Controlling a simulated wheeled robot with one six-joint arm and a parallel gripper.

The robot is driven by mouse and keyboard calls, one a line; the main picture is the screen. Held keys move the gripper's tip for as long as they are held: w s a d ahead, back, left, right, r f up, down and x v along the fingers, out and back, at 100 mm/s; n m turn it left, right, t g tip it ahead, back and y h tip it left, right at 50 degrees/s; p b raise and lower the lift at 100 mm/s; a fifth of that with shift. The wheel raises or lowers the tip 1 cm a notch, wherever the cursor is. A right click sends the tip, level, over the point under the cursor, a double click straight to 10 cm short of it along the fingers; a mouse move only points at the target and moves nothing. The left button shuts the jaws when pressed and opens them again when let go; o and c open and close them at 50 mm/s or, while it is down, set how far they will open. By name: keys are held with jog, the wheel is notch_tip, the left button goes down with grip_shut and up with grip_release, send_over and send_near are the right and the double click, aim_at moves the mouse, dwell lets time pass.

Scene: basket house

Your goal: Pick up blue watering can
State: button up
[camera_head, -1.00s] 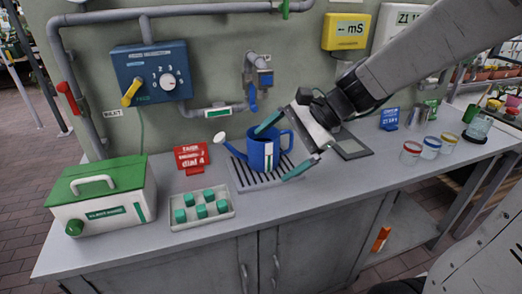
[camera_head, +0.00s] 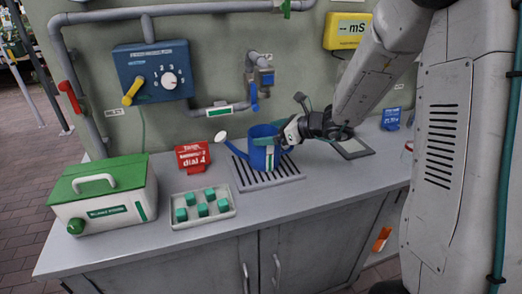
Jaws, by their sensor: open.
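The blue watering can (camera_head: 260,156) stands upright on a slatted drain grate (camera_head: 262,179) on the grey counter. Its spout points left and ends in a white rose (camera_head: 221,137). A white and green label shows on its front. One finger lies in front of the can's upper body. The handle is mostly hidden by my gripper, and I cannot tell whether the fingers touch the can.
A red sign (camera_head: 193,156) and a tray of green cubes (camera_head: 202,207) stand left of the grate. A white box with a green lid (camera_head: 102,196) is farther left. A blue tap (camera_head: 253,98) hangs above the can. A dark flat plate (camera_head: 352,148) lies to the right.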

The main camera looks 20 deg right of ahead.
jog(key=shift+w+a+f, duration=0.25)
jog(key=shift+w+a, duration=0.2)
jog(key=shift+w, duration=0.05)
jog(key=c, duration=1.7)
jog(key=shift+r, duration=0.1)
